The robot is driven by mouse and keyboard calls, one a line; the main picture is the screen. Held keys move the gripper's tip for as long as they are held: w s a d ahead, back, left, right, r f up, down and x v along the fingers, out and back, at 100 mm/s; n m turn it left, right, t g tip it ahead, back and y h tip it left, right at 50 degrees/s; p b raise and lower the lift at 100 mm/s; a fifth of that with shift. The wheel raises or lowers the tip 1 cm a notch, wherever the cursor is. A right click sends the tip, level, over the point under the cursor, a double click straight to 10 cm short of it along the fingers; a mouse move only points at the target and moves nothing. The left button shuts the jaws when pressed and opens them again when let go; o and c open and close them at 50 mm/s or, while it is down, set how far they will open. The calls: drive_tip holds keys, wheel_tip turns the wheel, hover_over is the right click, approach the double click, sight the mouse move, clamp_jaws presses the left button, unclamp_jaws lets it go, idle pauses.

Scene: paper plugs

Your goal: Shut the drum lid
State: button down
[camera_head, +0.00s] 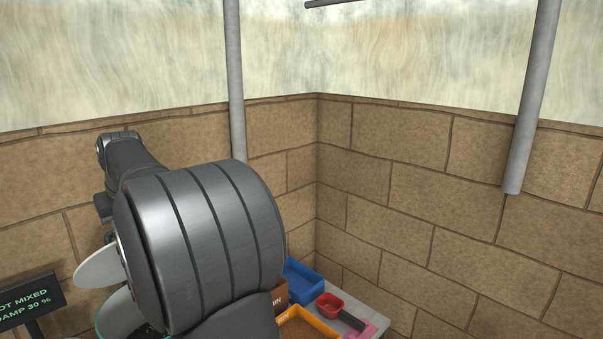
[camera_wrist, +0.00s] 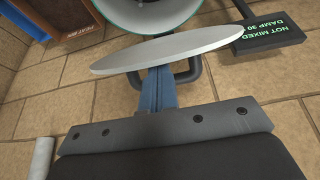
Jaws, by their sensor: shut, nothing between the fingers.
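The drum lid (camera_wrist: 170,50) is a pale grey disc, seen almost edge-on in the wrist view. It stands open, tilted away from the drum (camera_wrist: 112,22), whose green-rimmed mouth shows behind it. In the head view the lid (camera_head: 98,268) shows left of my arm, above the drum's green rim (camera_head: 102,312); my arm hides most of the drum. My gripper (camera_wrist: 165,122) is shut and empty, in front of the lid in the wrist view. I cannot tell whether it touches the lid.
A sign (camera_head: 28,302) reading NOT MIXED, DAMP 30 stands left of the drum in the head view. Right of my arm are a blue tray (camera_head: 304,284), an orange tray (camera_head: 318,322) and a red scoop (camera_head: 330,304). Stone walls stand behind.

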drive_tip(key=shift+s+d+f, duration=0.15)
drive_tip(key=s+d+f, duration=0.2)
drive_tip(key=f, duration=0.1)
drive_tip(key=shift+s+d+f, duration=0.1)
drive_tip(key=shift+s+d, duration=0.25)
idle(0.5)
drive_tip(key=shift+s+d+f, duration=0.35)
drive_tip(key=shift+f, duration=0.3)
drive_tip(key=shift+s+d+f, duration=0.35)
drive_tip(key=shift+d+f, duration=0.05)
drive_tip(key=shift+f, duration=0.25)
drive_tip(key=shift+s+d+f, duration=0.35)
drive_tip(key=shift+f, duration=0.3)
drive_tip(key=shift+s+d+f, duration=0.25)
drive_tip(key=shift+f, duration=0.5)
drive_tip(key=shift+s+d+f, duration=0.25)
drive_tip(key=shift+s+f, duration=0.05)
drive_tip(key=shift+f, duration=0.45)
drive_tip(key=shift+s+d+f, duration=0.25)
drive_tip(key=shift+f, duration=0.5)
